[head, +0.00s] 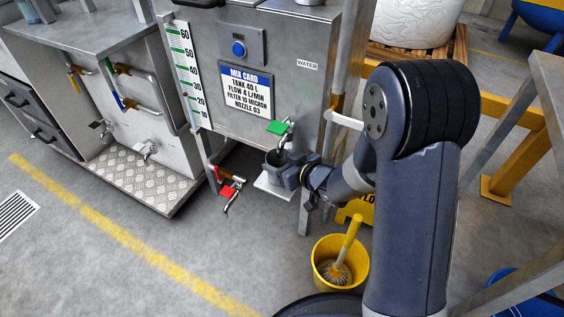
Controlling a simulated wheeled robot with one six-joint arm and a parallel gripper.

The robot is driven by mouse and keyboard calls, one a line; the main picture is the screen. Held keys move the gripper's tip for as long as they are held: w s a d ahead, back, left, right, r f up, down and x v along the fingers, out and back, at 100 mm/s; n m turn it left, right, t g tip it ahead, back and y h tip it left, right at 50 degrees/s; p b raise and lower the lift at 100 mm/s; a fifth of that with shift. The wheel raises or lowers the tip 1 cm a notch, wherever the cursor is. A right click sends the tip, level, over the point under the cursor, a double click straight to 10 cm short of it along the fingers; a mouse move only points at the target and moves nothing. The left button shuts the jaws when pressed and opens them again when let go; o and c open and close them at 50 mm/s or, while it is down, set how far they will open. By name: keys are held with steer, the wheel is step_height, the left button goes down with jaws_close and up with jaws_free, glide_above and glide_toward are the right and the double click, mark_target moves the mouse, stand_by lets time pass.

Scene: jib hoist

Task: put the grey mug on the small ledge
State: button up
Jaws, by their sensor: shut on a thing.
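The grey mug (273,158) is in the head view, under the tap with the green handle (278,128). My gripper (284,172) comes in from the right and is shut on the mug, hiding part of it. The mug looks upright. The small ledge (268,189), a pale plate on the front of the steel tank cabinet, is just below the mug and gripper. I cannot tell whether the mug's base touches the ledge.
A tap with a red handle (231,189) sticks out left of the ledge. A yellow bucket with a brush (322,265) stands on the floor below. The mix card (246,92) is on the cabinet front.

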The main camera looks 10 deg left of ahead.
steer(key=shift+f, duration=0.15)
steer(key=o, duration=1)
steer(key=shift+d+r, duration=0.1)
steer(key=shift+r, duration=0.25)
steer(key=p+v, duration=0.3)
steer(key=v, duration=0.8)
steer(key=shift+s+d, duration=0.3)
